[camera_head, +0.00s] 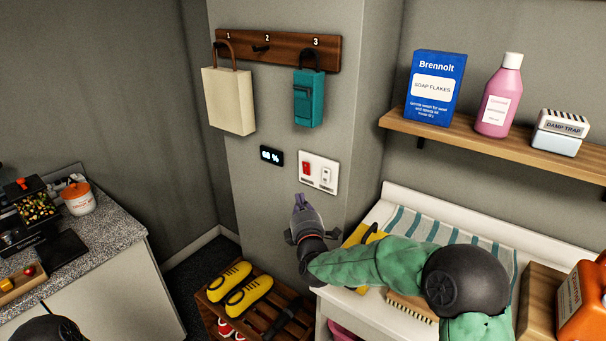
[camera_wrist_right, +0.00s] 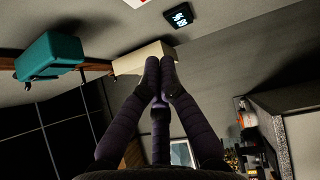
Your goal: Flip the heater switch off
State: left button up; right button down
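A white switch plate (camera_head: 332,165) is on the grey wall pillar, with a red switch (camera_head: 306,168) on its left and a white switch (camera_head: 326,175) on its right. Labels and switch positions are too small to read, so I cannot tell which is the heater's. My right gripper (camera_head: 299,203) points up just below the plate, seemingly apart from it. In the right wrist view its fingertips (camera_wrist_right: 160,72) are together with nothing visible between them. Only a sliver of the plate shows at that view's top edge. My left gripper is out of view.
A small black display (camera_head: 271,156) is left of the plate. Above hang a cream bag (camera_head: 228,101) and a teal bag (camera_head: 309,99) on a wooden rack (camera_head: 277,48). Below are a shoe rack with yellow shoes (camera_head: 248,290) and a white counter (camera_head: 400,192).

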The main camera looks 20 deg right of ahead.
jog(key=b, duration=0.3)
send_near(303, 166)
jog(key=w+a, duration=0.3)
jog(key=w, duration=0.1)
jog(key=d, duration=0.1)
jog(key=w+d, duration=0.1)
jog(key=w+d+b, duration=0.1)
jog(key=shift+d+r, duration=0.1)
jog(key=shift+r, duration=0.15)
jog(key=p, duration=0.1)
jog(key=r+p, duration=0.1)
jog(key=p, duration=0.1)
jog(key=shift+w+d+m+g, duration=0.2)
jog(key=shift+d+m+g, duration=0.1)
jog(key=shift+f, duration=0.35)
